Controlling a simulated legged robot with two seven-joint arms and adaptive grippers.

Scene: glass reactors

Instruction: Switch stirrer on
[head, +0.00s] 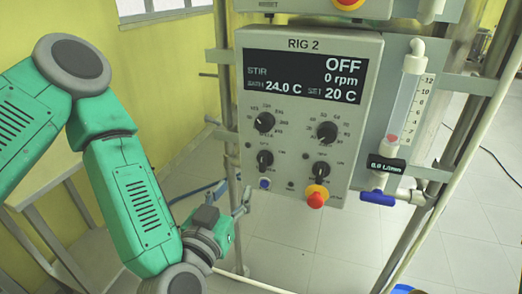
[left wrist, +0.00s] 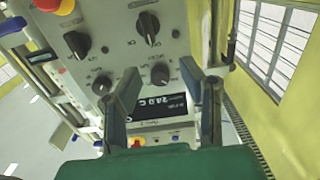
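The RIG 2 control panel (head: 285,115) is a grey box on a metal frame. Its display (head: 305,78) reads STIR, OFF, 0 rpm, bath 24.0 C and set 20 C. Below are black knobs at upper left (head: 264,122), upper right (head: 327,132), lower left (head: 265,159) and lower right (head: 320,171). A small blue button (head: 264,183) sits under the lower left knob. Knob labels are too small to read. My left gripper (head: 240,207) is open and empty near the panel's lower left corner. In the left wrist view its fingers (left wrist: 168,92) stand apart, the panel appearing upside down. My right gripper is out of view.
A red and yellow stop button (head: 317,196) projects from the panel's lower edge. A flow tube (head: 405,100) with a blue valve handle (head: 378,198) stands to the right. Metal posts flank the panel. Another panel (head: 300,7) is above. The floor below is mostly clear.

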